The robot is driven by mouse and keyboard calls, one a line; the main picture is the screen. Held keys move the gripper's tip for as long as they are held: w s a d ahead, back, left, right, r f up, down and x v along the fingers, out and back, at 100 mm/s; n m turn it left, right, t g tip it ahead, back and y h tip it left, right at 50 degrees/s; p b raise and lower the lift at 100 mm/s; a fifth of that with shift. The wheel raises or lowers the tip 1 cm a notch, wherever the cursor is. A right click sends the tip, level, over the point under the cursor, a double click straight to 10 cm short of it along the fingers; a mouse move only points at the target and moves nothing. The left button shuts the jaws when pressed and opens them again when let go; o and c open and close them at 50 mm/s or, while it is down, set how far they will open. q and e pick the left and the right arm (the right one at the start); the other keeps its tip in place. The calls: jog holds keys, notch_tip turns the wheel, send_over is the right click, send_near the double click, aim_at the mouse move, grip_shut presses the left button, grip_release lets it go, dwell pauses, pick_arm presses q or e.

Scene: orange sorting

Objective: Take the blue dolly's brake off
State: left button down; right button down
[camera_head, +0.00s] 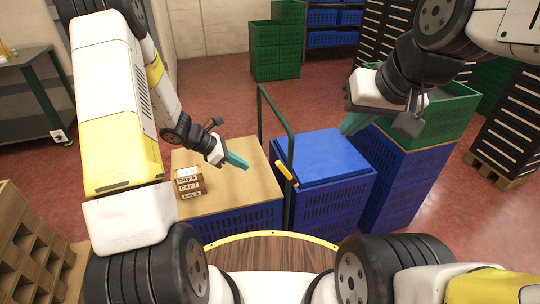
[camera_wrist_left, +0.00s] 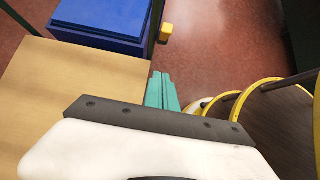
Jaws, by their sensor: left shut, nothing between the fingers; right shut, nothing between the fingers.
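A blue crate stack with a flat blue top (camera_head: 325,153) stands in the middle; it also shows in the left wrist view (camera_wrist_left: 100,20). A green upright frame (camera_head: 291,160) rises on its left side. A yellow lever-like bar (camera_head: 287,174) sits at the stack's front left; I cannot tell its brake state. A yellow block (camera_wrist_left: 166,32) shows beside a dark post in the left wrist view. My left gripper (camera_head: 237,161) is shut and empty, left of the green frame, above the wooden top. My right gripper (camera_head: 355,123) is shut and empty, behind the stack's right side. The dolly's wheels are hidden.
A wooden top (camera_head: 230,190) on blue crates carries small labelled boxes (camera_head: 188,181) at left. A green crate (camera_head: 437,116) tops a blue stack at right. Black crates (camera_head: 511,115) stand on a pallet behind it. Red floor is free at the back.

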pick_arm(q)
jog(key=shift+d, duration=0.1)
send_near(287, 174)
jog(key=shift+w+d+f, duration=0.15)
jog(key=shift+w+f, duration=0.05)
jog(key=shift+f, duration=0.45)
jog(key=shift+w+d+f, duration=0.15)
jog(key=shift+w+f, duration=0.1)
jog(key=shift+f, duration=0.35)
jog(key=shift+w+d+f, duration=0.15)
jog(key=shift+w+f, duration=0.05)
jog(key=shift+f, duration=0.45)
jog(key=shift+r, duration=0.1)
